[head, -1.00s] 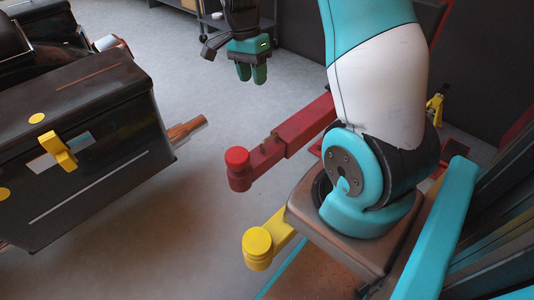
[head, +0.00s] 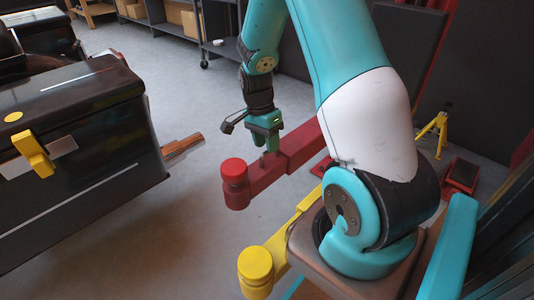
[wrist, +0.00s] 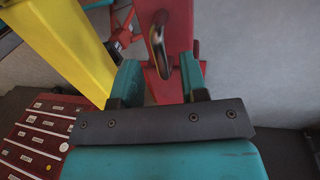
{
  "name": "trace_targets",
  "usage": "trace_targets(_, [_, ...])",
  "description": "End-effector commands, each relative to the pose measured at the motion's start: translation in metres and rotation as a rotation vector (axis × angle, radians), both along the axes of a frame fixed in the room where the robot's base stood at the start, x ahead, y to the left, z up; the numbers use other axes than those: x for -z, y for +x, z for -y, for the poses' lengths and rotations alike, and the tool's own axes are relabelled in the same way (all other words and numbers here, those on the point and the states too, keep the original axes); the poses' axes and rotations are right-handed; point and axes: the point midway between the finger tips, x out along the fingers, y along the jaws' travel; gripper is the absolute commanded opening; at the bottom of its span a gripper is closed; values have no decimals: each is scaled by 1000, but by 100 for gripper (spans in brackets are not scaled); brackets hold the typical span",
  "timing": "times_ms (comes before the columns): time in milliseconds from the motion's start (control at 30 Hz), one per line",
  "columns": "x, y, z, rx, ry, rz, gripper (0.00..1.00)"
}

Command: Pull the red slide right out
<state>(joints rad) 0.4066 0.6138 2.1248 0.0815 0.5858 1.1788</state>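The red slide (head: 262,174) extends from a thicker red sleeve (head: 303,146) and ends in a round red pad (head: 234,171). My gripper (head: 266,145) is just above the slide, near where it enters the sleeve. In the wrist view the slide (wrist: 181,22) runs beyond my gripper (wrist: 160,75). A metal loop-shaped handle (wrist: 157,42) stands on it. The two green fingers are apart, one on each side of the handle, with gaps visible. I cannot tell how deep the handle sits between them.
A yellow arm with a round pad (head: 256,266) lies in front of the red one, and shows left in the wrist view (wrist: 66,42). A black case (head: 80,150) stands at left. A yellow stand (head: 432,132) and shelves (head: 215,22) are behind. Grey floor lies between.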

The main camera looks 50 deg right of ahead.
Motion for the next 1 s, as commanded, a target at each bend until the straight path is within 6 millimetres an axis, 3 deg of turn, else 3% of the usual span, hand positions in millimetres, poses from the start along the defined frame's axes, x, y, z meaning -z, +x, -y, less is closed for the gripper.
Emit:
trace_targets(133, [14, -3, 0, 0, 1, -1, 40])
trace_targets(467, [15, -3, 0, -1, 0, 0, 40])
trace_targets(633, [15, -3, 0, -1, 0, 0, 3])
trace_targets(667, [15, -3, 0, -1, 0, 0, 0])
trace_targets(1000, [13, -8, -1, 16, 2, -3, 0])
